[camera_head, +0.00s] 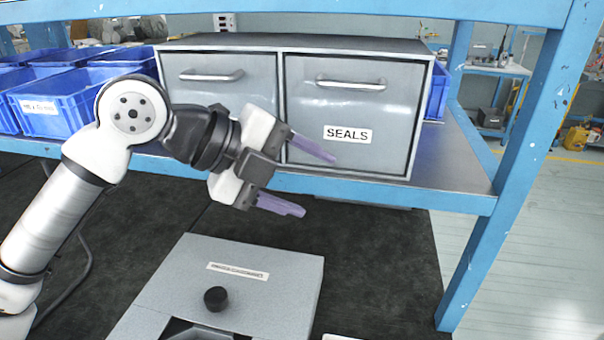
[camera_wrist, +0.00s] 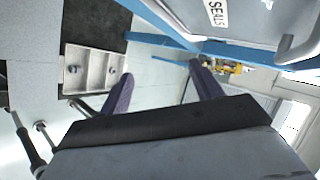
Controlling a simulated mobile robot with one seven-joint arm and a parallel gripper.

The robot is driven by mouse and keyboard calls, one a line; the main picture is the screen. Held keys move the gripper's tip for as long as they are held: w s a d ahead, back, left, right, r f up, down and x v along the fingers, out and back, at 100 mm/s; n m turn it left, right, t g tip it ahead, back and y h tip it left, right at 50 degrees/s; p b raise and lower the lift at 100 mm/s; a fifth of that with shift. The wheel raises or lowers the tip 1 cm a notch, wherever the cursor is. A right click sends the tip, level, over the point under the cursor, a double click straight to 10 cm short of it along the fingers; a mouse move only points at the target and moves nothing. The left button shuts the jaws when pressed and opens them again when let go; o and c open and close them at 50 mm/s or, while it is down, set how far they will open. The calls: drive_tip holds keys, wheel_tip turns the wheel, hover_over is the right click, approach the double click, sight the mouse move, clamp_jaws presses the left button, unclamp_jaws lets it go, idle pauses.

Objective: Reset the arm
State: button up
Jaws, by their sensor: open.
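My gripper (camera_head: 300,183) is open and empty, with its two purple fingers apart. It is in front of the grey two-drawer cabinet (camera_head: 230,44), above the bench. The fingers point to the right, and the upper one overlaps the front of the drawer labelled SEALS (camera_head: 347,133) in the head view. Both drawers look shut. In the wrist view the two fingers of my gripper (camera_wrist: 160,88) stand wide apart with nothing between them, and part of the SEALS label (camera_wrist: 215,12) shows at the top.
A grey box with a black knob (camera_head: 216,298) stands on the dark mat (camera_head: 385,255) below my gripper. Blue bins (camera_head: 50,108) stand on the shelf at left. A blue post (camera_head: 500,180) rises at right. The wrist view shows a light compartment tray (camera_wrist: 95,72).

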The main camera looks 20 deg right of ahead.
drive_tip(key=shift+s+r, duration=0.2)
drive_tip(key=shift+r, duration=0.15)
